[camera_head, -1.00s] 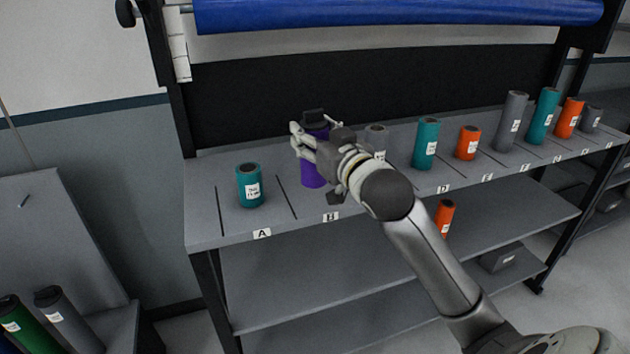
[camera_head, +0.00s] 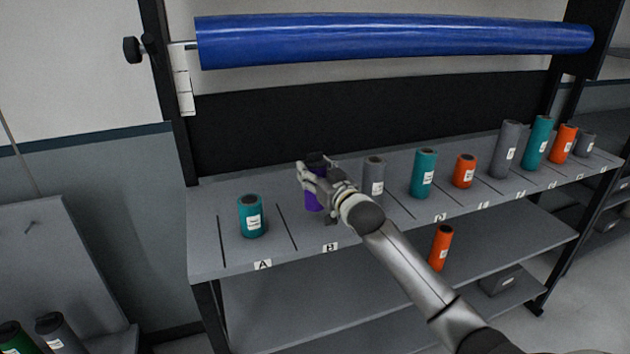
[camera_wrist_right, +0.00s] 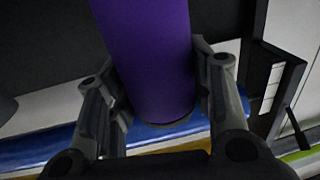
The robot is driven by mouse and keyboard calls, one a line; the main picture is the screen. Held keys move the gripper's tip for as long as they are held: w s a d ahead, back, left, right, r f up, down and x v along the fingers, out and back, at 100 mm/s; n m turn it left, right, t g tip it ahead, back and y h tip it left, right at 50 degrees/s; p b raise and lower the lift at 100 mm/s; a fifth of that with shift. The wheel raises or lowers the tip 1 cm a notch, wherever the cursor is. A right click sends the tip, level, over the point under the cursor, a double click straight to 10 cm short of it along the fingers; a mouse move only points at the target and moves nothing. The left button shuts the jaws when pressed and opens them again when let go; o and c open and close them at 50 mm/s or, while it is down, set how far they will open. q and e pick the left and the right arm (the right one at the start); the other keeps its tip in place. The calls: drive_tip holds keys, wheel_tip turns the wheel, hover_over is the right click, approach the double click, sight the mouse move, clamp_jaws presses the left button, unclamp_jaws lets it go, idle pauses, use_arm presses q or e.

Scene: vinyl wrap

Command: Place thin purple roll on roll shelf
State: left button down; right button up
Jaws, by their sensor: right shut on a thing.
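The thin purple roll (camera_head: 314,201) stands roughly upright over slot B of the grey roll shelf (camera_head: 233,257). My right gripper (camera_head: 316,181) is shut on the roll's upper part, and its fingers cover some of it. The roll also shows between the two fingers in the right wrist view (camera_wrist_right: 145,55). I cannot tell whether the roll's base touches the shelf. My left gripper is out of view.
A teal roll (camera_head: 250,217) stands in slot A to the left. A grey roll (camera_head: 373,178) stands close on the right, with several more rolls beyond. A big blue roll (camera_head: 390,40) hangs above. An orange roll (camera_head: 440,247) stands on the tier below.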

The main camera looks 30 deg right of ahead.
drive_tip(key=f, duration=0.1)
drive_tip(key=f+p, duration=0.1)
drive_tip(key=f, duration=0.1)
drive_tip(key=shift+w+d+f, duration=0.15)
drive_tip(key=shift+w+f, duration=0.1)
drive_tip(key=shift+f, duration=0.15)
drive_tip(key=o, duration=1.1)
drive_tip(key=shift+f, duration=0.15)
